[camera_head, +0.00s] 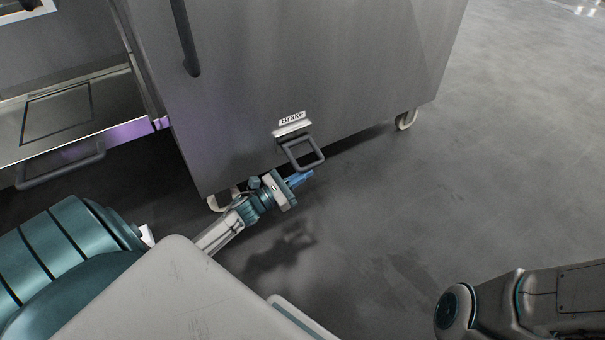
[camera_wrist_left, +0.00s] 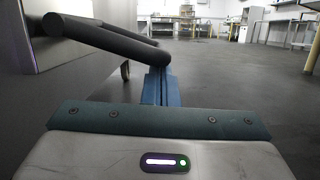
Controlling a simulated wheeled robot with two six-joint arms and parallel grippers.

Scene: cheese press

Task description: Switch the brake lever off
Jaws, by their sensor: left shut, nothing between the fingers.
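The brake lever (camera_head: 318,151) is a dark square loop at the lower edge of the grey metal cabinet, under a white "Brake" label (camera_head: 291,118). It sticks out from a small light bracket (camera_head: 291,128). My left gripper (camera_head: 301,177) has blue fingers, shut and empty, just below the lever's outer bar in the head view. In the left wrist view the lever (camera_wrist_left: 95,38) reaches in from the left, and its outer end overlaps the tips of my left gripper (camera_wrist_left: 157,82). I cannot tell whether they touch. My right gripper is out of view.
The cabinet (camera_head: 340,60) stands on casters, one (camera_head: 406,119) at its right corner. A metal shelf (camera_head: 60,110) with a dark handle is at the left. The floor (camera_head: 480,170) to the right is clear. Tables (camera_wrist_left: 185,22) stand far back in the left wrist view.

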